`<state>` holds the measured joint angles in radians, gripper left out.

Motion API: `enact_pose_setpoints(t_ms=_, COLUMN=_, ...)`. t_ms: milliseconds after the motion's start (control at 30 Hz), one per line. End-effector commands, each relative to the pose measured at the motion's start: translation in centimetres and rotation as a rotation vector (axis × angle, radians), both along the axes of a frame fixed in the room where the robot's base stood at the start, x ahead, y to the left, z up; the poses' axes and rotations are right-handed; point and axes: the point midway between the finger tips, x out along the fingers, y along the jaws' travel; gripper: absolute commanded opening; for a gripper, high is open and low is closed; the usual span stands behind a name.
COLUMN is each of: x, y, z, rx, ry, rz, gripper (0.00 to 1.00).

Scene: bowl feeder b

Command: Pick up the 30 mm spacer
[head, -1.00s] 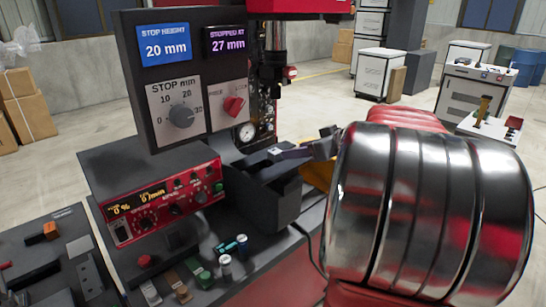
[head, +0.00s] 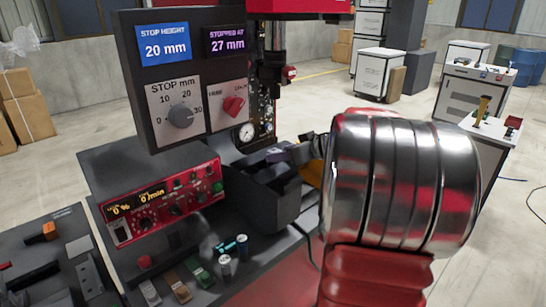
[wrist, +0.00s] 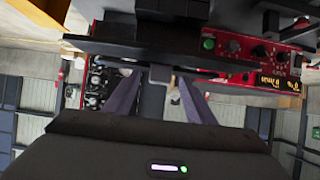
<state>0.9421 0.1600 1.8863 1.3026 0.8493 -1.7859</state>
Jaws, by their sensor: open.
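My gripper (head: 283,155) is at the dark block-shaped housing in the middle of the head view, its fingers over or beside the top; contact cannot be told. In the wrist view my gripper (wrist: 158,88) has its two purple-grey fingers apart. A small pale grey block (wrist: 160,74) shows between the fingertips, and I cannot tell whether it is a spacer. No part is readably marked 30 mm. On the bench front stand two short pale-topped cylinders (head: 225,266), with small teal pieces (head: 226,247) beside them. Several coloured blocks, including a green one (head: 201,276), lie to their left.
A red control panel (head: 162,202) and a dark display box (head: 183,80) stand left of my gripper. The displays read stop height 20 mm and stopped at 27 mm. A dark tray with tools (head: 85,280) is at lower left. My shiny arm covers the right.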

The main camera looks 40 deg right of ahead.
Motion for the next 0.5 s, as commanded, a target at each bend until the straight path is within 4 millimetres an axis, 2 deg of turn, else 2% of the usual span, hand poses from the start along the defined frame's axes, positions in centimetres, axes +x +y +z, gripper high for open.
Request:
enact_pose_setpoints(t_ms=100, x=1.4, y=0.1, z=-0.8, rx=0.001, ry=0.001, rz=0.003, gripper=0.50)
enact_pose_setpoints(t_ms=200, x=1.9, y=0.1, z=-1.0, rx=0.000, ry=0.001, rz=0.001, gripper=0.50)
enact_pose_setpoints(t_ms=500, x=1.9, y=0.1, z=-1.0, rx=-0.001, ry=0.000, rz=0.000, gripper=0.50)
